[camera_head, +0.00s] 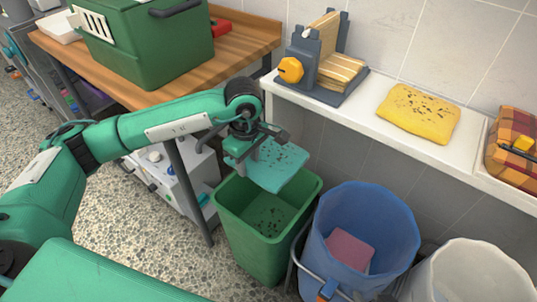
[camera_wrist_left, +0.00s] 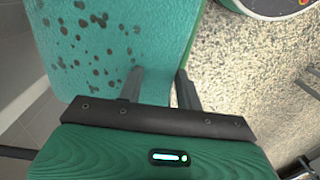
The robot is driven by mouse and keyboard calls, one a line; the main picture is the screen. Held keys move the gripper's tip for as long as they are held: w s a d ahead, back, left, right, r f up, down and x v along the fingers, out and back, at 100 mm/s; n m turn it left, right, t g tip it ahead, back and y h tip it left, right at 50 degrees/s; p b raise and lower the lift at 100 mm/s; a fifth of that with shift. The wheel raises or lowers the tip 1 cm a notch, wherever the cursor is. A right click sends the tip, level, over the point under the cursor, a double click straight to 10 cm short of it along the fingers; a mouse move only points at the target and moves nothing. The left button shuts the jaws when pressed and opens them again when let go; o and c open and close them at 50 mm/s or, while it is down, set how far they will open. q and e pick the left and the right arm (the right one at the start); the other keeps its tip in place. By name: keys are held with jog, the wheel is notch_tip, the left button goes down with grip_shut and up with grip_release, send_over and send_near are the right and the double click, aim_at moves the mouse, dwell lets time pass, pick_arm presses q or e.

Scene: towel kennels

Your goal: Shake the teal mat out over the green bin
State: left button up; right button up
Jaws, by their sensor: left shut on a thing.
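The teal mat (camera_head: 280,174) hangs over the opening of the green bin (camera_head: 262,250), tilted, with dark specks on its face. My left gripper (camera_head: 254,152) is shut on the mat's edge. In the left wrist view the mat (camera_wrist_left: 105,45) fills the upper left with scattered dark spots, and my left gripper's fingers (camera_wrist_left: 160,88) are at its edge. Dark specks also show inside the green bin. My right gripper is not in view.
A blue bin (camera_head: 395,228) holding a pink cloth (camera_head: 348,250) stands right of the green bin, beside a white bin (camera_head: 460,272). A shelf (camera_head: 365,118) behind holds a speckled yellow cloth (camera_head: 418,114) and a grey rack (camera_head: 310,68). A wooden table (camera_head: 240,38) bears a green crate (camera_head: 150,45).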

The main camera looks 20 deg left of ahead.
pick_arm(q)
jog(key=r, duration=0.5)
jog(key=shift+w+a+r, duration=0.2)
jog(key=shift+w+r, duration=0.2)
jog(key=shift+s+d, duration=0.15)
jog(key=shift+s, duration=0.1)
notch_tip(320, 180, down, 6)
jog(key=shift+s+r, duration=0.1)
jog(key=shift+r, duration=0.05)
jog(key=shift+w, duration=0.2)
jog(key=shift+s+r, duration=0.1)
